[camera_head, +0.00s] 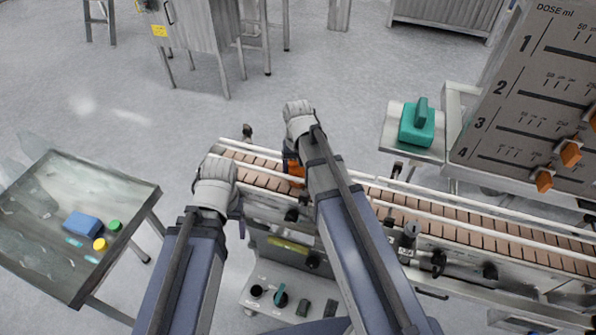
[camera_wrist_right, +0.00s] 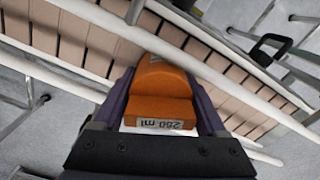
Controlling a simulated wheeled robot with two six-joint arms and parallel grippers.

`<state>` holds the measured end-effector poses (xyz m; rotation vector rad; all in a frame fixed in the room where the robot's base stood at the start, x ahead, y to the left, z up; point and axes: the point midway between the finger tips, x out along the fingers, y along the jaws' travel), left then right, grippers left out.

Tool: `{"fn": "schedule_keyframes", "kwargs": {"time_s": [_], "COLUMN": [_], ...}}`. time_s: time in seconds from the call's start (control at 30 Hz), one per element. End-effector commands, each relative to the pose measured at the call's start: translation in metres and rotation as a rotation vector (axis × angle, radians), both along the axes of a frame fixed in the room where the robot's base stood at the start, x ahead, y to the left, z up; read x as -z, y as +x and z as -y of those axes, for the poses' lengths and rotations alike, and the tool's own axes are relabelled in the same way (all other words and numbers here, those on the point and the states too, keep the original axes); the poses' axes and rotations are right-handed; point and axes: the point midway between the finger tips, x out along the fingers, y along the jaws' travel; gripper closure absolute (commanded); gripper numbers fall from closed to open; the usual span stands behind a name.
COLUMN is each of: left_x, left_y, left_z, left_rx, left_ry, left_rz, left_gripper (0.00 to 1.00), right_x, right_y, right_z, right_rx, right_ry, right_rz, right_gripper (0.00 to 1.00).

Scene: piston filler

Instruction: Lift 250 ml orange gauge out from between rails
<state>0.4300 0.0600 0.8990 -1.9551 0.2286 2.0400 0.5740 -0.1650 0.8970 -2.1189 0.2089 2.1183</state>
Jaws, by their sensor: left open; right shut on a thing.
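The orange gauge (camera_wrist_right: 162,90) has a label reading 250 ml, upside down in the right wrist view. My right gripper (camera_wrist_right: 163,112) is shut on it, one finger on each side. The gauge is over the brown slatted conveyor, between the two pale rails (camera_wrist_right: 215,42); I cannot tell whether it touches the slats. In the head view the gauge (camera_head: 296,169) is partly hidden by my right gripper (camera_head: 291,158). My left gripper (camera_head: 236,208) is open and empty at the near side of the conveyor, left of the right arm.
The slatted conveyor (camera_head: 455,222) runs to the right. A tray table (camera_head: 130,190) with a blue block and caps is at left. A control box (camera_head: 290,292) sits below.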

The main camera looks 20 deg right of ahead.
Motion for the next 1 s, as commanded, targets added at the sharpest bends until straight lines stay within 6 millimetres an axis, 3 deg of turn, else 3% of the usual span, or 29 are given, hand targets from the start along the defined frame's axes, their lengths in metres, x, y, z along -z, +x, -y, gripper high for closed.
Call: {"fn": "schedule_keyframes", "kwargs": {"time_s": [1.0], "left_x": [-0.034], "left_y": [0.000], "left_z": [0.000], "left_rx": [0.000], "left_ry": [0.000], "left_rz": [0.000], "left_gripper": [0.22], "right_x": [-0.034], "right_y": [0.000], "right_z": [0.000], "right_rx": [0.000], "right_ry": [0.000], "right_rz": [0.000], "right_gripper": [0.89]}}
